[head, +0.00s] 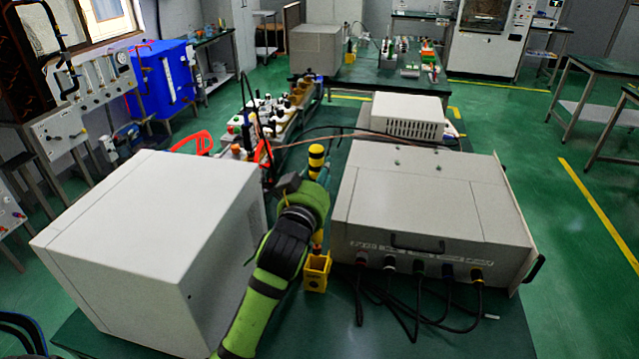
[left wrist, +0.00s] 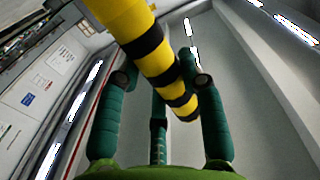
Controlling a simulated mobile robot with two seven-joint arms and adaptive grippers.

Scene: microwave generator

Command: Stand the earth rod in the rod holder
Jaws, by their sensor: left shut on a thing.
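The earth rod (head: 316,158) is banded yellow and black and stands roughly upright in the head view. My left gripper (head: 307,187) is shut on it, and my wrist hides part of its middle. In the left wrist view the rod (left wrist: 152,48) passes between the fingers of my left gripper (left wrist: 163,80). The yellow rod holder (head: 317,272) is a small square box on the green bench. The rod's lower part shows just above the holder's mouth. I cannot tell whether its tip is inside. My right gripper is not in view.
A large white box (head: 150,220) stands left of my arm. A grey instrument (head: 435,205) with a front handle and black cables (head: 410,300) stands close on the right. The holder sits in the narrow gap between them. A bench of small apparatus (head: 275,115) lies behind.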

